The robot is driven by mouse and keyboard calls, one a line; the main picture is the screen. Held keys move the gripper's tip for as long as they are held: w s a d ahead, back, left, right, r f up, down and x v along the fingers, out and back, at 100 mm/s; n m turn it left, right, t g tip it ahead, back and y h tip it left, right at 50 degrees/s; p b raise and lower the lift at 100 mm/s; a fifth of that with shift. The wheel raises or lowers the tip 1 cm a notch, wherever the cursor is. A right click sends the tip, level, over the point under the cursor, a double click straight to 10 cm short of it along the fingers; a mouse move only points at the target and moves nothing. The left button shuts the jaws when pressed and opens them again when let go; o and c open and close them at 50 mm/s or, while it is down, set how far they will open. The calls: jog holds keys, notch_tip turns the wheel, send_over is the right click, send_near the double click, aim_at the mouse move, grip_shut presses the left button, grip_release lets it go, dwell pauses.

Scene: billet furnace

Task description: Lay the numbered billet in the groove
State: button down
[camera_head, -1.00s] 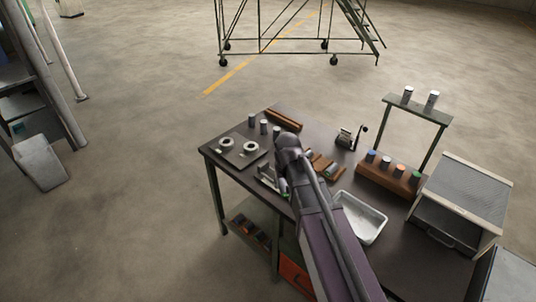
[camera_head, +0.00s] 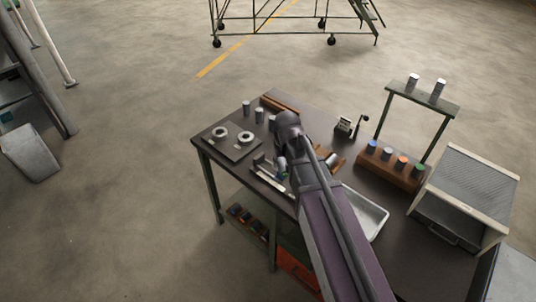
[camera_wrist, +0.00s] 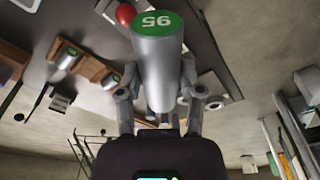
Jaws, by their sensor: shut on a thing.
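My gripper (camera_wrist: 157,112) is shut on a silver cylindrical billet (camera_wrist: 160,65) with a green end marked with a number that looks like 95. The billet sticks out beyond the fingers, clear of the surfaces around it in the wrist view. In the head view a small part of the billet (camera_head: 281,164) shows beside my arm, above the left part of the bench (camera_head: 300,105). A wooden block (camera_wrist: 92,66) with metal cylinders on it is left of the billet in the wrist view. In the head view this block (camera_head: 336,166) is partly hidden by my arm.
A wooden rack (camera_head: 392,178) holds several colour-capped billets. A plate (camera_head: 232,143) with two rings, a white tray (camera_head: 365,212), a crank device (camera_head: 346,127) and a grey box (camera_head: 468,190) also stand on the bench. A green stand (camera_head: 420,97) rises at the back.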

aim_at(269, 169)
jog(key=shift+a, duration=0.15)
jog(key=shift+w+a+f+b, duration=0.2)
jog(key=shift+w+f+b, duration=0.2)
jog(key=w+a+f+n+b, duration=0.1)
jog(key=w+f+n+b, duration=0.1)
jog(key=w+f+b, duration=0.2)
jog(key=w+a+f+n+b, duration=0.2)
jog(key=w+f+n+b, duration=0.1)
jog(key=w+f+b, duration=0.1)
jog(key=w+a+f+n+b, duration=0.1)
jog(key=w+f+n+b, duration=0.1)
jog(key=w+f+b, duration=0.2)
jog(key=shift+w+a+g+y, duration=0.15)
jog(key=shift+w+a, duration=0.05)
jog(key=shift+w, duration=0.45)
jog(key=shift+w+a+g+y, duration=0.15)
jog(key=shift+w, duration=0.5)
jog(key=shift+f, duration=0.1)
jog(key=shift+f+b, duration=3.15)
jog(key=shift+b, duration=0.05)
jog(key=shift+c, duration=0.8)
grip_release()
